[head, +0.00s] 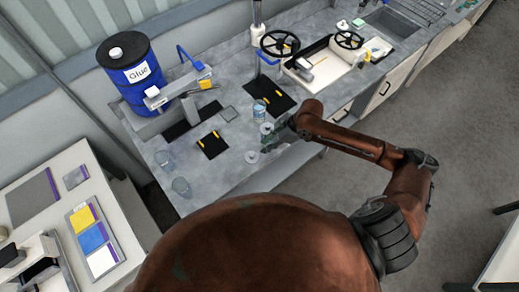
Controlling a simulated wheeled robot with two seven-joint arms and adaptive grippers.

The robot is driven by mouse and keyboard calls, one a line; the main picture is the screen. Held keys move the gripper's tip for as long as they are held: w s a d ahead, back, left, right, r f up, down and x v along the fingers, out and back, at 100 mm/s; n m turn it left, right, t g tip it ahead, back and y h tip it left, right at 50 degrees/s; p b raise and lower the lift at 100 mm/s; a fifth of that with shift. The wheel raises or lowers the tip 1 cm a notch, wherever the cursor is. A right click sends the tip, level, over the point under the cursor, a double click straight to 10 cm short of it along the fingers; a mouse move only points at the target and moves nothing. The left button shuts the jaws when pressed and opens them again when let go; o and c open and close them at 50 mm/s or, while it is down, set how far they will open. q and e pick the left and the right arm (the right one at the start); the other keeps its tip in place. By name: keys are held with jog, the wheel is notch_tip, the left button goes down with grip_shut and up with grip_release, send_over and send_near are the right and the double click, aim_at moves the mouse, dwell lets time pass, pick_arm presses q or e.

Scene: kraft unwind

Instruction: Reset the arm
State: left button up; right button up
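My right arm, rust-brown, reaches in from the right over the grey workbench (227,172). Its dark gripper (274,138) is low at the bench's front edge, beside small clear containers. It is too small and dark to see whether the fingers are apart or closed, or whether they touch anything. A clear bottle (259,111) stands just behind it. A small round white piece (252,157) lies on the bench to its lower left. My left gripper is not in view.
A blue glue drum (136,80) stands at the back left. Two clear glasses (181,187) are near the bench's left end. Black mats (212,145) and a handwheel machine (279,43) occupy the bench. A side table (60,215) holds coloured sheets. Open floor (450,130) lies right.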

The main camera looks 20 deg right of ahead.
jog(key=shift+v, duration=1.1)
